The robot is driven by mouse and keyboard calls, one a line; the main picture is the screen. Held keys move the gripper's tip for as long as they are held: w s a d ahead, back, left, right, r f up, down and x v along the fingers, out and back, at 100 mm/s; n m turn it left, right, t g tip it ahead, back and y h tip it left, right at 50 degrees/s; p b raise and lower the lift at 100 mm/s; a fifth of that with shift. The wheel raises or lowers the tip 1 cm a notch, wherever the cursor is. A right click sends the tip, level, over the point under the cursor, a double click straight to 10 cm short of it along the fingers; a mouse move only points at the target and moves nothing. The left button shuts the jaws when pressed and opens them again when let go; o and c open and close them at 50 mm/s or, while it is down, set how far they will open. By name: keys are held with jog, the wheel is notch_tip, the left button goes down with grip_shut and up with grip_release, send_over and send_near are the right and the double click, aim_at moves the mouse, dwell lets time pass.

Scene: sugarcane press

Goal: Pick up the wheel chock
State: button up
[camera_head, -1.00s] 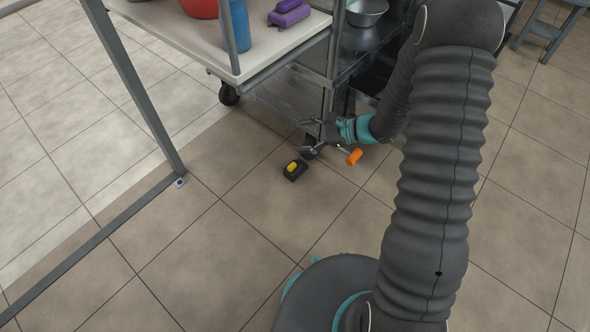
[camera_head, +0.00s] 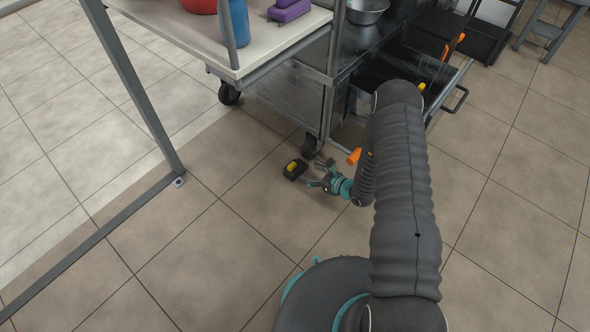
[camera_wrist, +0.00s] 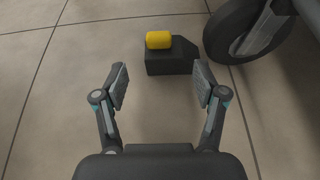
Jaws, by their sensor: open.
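The wheel chock (camera_head: 294,169) is a small black wedge with a yellow piece on top, lying on the tiled floor beside a cart's caster. In the wrist view the chock (camera_wrist: 172,56) is straight ahead, beyond the fingertips and near the middle. My gripper (camera_head: 318,173) is low over the floor, just right of the chock in the head view. In the wrist view my gripper (camera_wrist: 160,80) is open, its two fingers apart with nothing between them. The chock is in full view there and appears apart from the fingers.
A caster wheel (camera_wrist: 245,30) stands close right of the chock. The cart (camera_head: 290,92) rises behind it, with an open drawer (camera_head: 450,100) at right. An orange handle (camera_head: 354,156) shows near my arm. A grey metal frame (camera_head: 135,90) stands at left. Floor in front is clear.

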aim_at(293, 165)
jog(key=x, duration=1)
jog(key=shift+w+a+r+b, duration=0.1)
jog(key=shift+w+a+b, duration=0.05)
jog(key=shift+a+b, duration=0.25)
jog(key=shift+c, duration=0.3)
grip_shut()
jog(key=shift+r, duration=0.1)
